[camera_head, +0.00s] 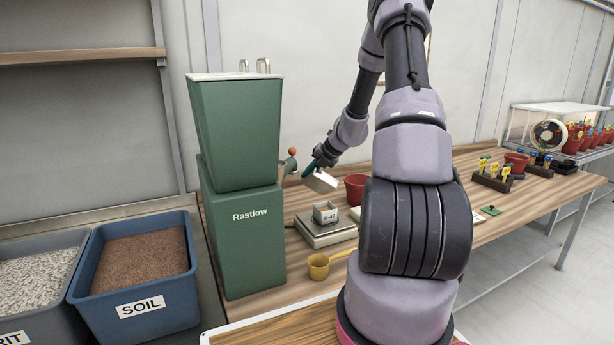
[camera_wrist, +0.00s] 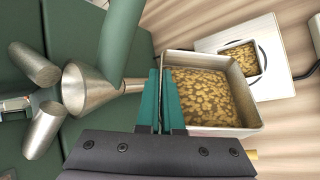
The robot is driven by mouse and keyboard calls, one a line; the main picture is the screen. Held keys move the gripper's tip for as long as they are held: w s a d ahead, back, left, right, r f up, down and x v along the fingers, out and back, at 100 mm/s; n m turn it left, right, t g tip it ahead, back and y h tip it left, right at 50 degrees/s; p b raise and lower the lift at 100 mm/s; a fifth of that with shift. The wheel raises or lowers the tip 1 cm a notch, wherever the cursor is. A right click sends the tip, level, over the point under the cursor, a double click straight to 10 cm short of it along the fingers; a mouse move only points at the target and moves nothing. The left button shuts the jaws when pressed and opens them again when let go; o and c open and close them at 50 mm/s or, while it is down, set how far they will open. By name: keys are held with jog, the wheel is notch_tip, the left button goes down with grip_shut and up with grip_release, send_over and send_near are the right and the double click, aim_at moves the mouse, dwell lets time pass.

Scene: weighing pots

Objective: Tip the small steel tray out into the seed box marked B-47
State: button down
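The small steel tray (camera_head: 320,183) is held in the air by my gripper (camera_head: 316,168), over the bench beside the green machine, and looks tilted in the head view. In the wrist view the gripper's green fingers (camera_wrist: 163,95) are closed on the tray's left wall. The tray (camera_wrist: 254,120) holds a layer of brown-yellow seeds there. The grey seed box marked B-47 (camera_head: 325,217) stands upright on a scale (camera_head: 318,235), below the tray. In the wrist view the seed box (camera_wrist: 260,55) shows seeds inside, beyond the tray's upper right corner.
The green Rastlow machine (camera_head: 240,190) stands close on the left; its metal funnel (camera_wrist: 88,88) is near my fingers. Soil (camera_head: 140,258) and grit bins stand at left.

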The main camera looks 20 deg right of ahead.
jog(key=w+d+m+g+y, duration=0.1)
jog(key=d+y, duration=0.1)
jog(key=w+d+m+g+y, duration=0.1)
jog(key=w+g+y, duration=0.1)
jog(key=shift+w+d+f, duration=0.15)
jog(key=shift+d+f, duration=0.2)
jog(key=shift+f, duration=0.05)
jog(key=shift+w+d+f+m+g+y, duration=0.1)
jog(key=shift+w+d+m+g+y, duration=1)
jog(key=shift+d+y, duration=0.3)
jog(key=shift+w+a, duration=0.1)
jog(key=shift+a, duration=0.1)
